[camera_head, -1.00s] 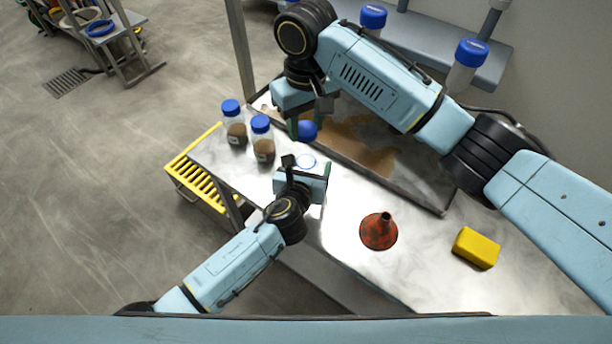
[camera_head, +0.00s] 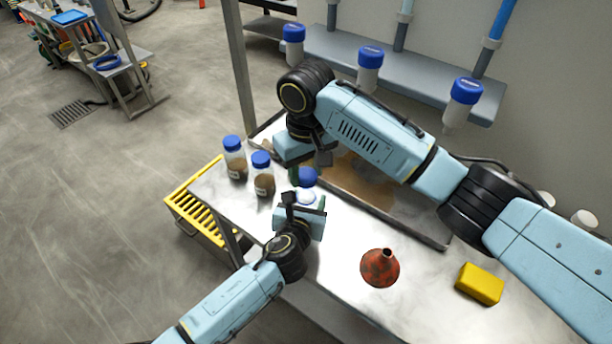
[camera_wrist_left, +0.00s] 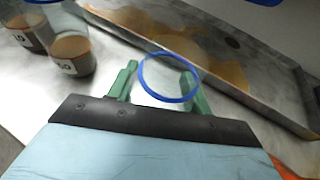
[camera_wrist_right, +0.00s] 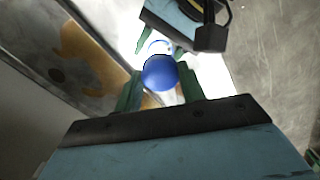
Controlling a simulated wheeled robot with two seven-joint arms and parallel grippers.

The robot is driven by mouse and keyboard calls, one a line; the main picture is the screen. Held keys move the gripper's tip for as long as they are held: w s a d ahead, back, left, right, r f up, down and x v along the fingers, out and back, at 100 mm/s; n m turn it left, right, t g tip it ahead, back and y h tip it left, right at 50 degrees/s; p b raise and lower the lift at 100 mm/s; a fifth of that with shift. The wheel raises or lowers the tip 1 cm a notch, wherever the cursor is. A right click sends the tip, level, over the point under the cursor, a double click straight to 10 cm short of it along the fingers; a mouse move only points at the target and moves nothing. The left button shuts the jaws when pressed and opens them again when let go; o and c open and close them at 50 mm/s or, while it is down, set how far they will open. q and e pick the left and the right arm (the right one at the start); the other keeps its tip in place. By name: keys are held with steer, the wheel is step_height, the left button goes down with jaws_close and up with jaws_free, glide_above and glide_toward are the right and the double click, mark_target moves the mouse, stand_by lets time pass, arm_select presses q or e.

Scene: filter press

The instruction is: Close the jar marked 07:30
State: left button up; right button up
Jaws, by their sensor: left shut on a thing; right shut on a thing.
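My left gripper (camera_head: 303,208) is shut around an open, clear jar (camera_head: 306,195) on the metal table. The jar's blue-ringed mouth (camera_wrist_left: 168,78) shows between the green fingers in the left wrist view. No time label can be read on it. My right gripper (camera_wrist_right: 160,88) is shut on a blue lid (camera_wrist_right: 159,72) and holds it above the jar; the lid (camera_head: 307,177) also shows in the head view. The lid looks apart from the rim, but the exact gap is unclear. Two closed blue-lidded jars (camera_head: 235,160) (camera_head: 263,175) with brown contents stand to the left.
A shallow metal tray (camera_head: 430,232) with brown residue lies behind the grippers. A red funnel (camera_head: 380,268) and a yellow block (camera_head: 480,284) are on the right of the table. A yellow rack (camera_head: 196,208) is at the table's left end.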

steer(key=shift+f, duration=1.05)
steer(key=shift+f, duration=0.85)
steer(key=shift+f, duration=0.55)
